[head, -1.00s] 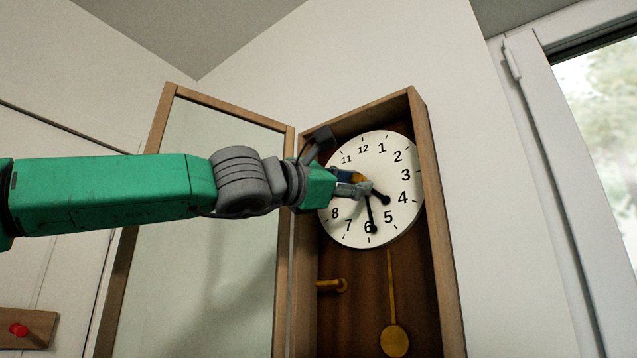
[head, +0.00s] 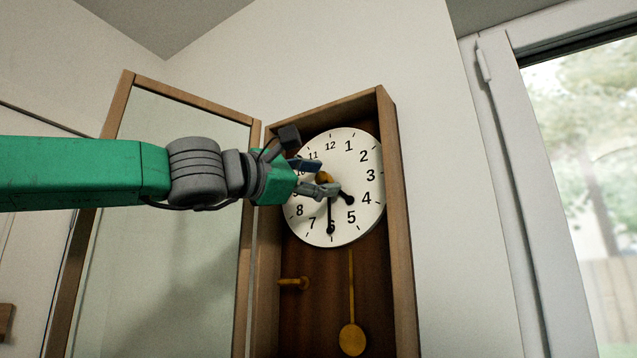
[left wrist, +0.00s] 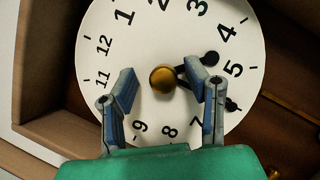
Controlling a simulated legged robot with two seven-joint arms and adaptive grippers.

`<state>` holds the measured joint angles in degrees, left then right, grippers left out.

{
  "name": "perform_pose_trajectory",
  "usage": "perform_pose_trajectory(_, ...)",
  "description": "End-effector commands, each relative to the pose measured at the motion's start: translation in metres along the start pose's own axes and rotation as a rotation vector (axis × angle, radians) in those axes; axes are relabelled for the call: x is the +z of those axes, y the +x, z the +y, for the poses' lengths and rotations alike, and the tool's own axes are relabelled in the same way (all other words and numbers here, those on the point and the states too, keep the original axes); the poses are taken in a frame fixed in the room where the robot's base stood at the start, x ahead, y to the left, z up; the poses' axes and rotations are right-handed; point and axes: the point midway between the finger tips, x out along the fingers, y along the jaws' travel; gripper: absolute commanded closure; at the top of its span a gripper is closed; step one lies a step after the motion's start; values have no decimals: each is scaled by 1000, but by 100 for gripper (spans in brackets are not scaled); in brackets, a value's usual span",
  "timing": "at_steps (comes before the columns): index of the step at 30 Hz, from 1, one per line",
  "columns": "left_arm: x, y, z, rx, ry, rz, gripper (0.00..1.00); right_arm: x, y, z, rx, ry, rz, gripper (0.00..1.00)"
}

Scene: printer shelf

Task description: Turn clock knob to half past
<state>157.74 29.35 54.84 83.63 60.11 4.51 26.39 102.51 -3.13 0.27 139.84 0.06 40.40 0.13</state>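The round white clock face (head: 358,215) sits in a tall wooden case. The long black hand (head: 330,218) points at the 6. The short black hand (head: 347,199) points between 4 and 5. My left gripper (head: 312,178) is at the face, coming from the left. In the left wrist view its two fingers (left wrist: 164,88) are spread, one on each side of the knob, with visible gaps. It holds nothing. My right gripper is not in view.
The clock's glass door (head: 165,210) stands open at the left, behind my arm. The case's right side wall (head: 398,220) stands close beside the face. A gold pendulum (head: 352,339) hangs below, and a gold peg (head: 293,283) is at lower left. A window is at the right.

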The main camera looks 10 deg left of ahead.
Motion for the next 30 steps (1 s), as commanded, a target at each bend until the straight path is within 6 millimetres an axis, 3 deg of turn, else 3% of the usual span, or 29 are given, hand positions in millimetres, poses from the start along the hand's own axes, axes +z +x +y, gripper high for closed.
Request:
perform_pose_trajectory(10,-3,-9,-1,-3,-3,2,58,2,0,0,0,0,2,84)
perform_pose_trajectory(24,-3,-99,-1,-1,-3,0,58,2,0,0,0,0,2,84)
perform_pose_trajectory(30,-3,-116,-2,-3,-2,2,58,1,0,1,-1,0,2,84)
